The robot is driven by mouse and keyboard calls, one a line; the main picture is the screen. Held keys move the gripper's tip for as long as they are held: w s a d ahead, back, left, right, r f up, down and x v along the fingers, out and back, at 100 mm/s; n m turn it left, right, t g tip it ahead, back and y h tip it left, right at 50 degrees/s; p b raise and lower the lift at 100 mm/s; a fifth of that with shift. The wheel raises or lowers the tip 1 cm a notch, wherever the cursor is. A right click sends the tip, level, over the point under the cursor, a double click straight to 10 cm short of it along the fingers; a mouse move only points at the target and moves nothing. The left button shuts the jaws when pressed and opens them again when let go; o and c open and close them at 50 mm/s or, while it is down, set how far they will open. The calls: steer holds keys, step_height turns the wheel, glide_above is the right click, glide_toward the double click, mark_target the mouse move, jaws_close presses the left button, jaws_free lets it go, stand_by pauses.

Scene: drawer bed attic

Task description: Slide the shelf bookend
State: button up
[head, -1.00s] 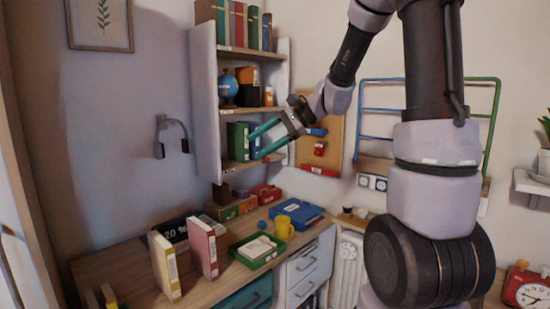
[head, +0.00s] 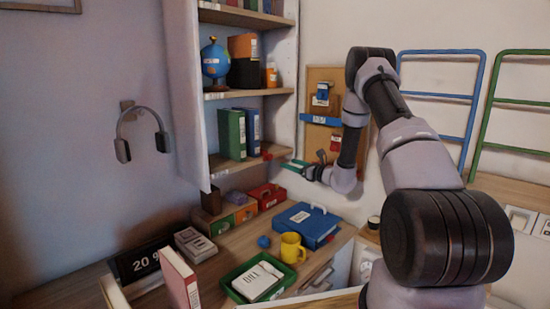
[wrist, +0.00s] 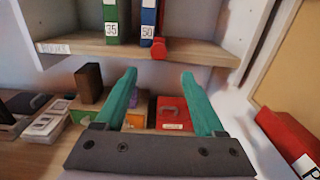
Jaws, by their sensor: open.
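A small red piece (head: 267,154), which looks like the bookend, stands on the lower shelf (head: 232,163), just right of the blue binder (head: 254,131) and the green binder (head: 232,134). In the wrist view the red bookend (wrist: 159,49) is at the shelf's front edge, close against the blue binder (wrist: 149,20); whether they touch is unclear. My gripper (head: 285,162) has green fingers and is just right of the shelf in the head view. In the wrist view my gripper (wrist: 159,77) is open and empty, its fingers pointing toward the shelf, below the bookend.
The shelf unit's right side wall (wrist: 258,35) stands right of the bookend. Below are a red box (wrist: 172,113) and a dark brown block (wrist: 89,82). The desk holds a yellow mug (head: 291,248), a green tray (head: 236,293) and a blue folder (head: 309,224). A pegboard (head: 318,92) hangs to the right.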

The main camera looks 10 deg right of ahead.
mark_target(271, 158)
steer(key=x, duration=1)
jaws_close()
stand_by(1.2)
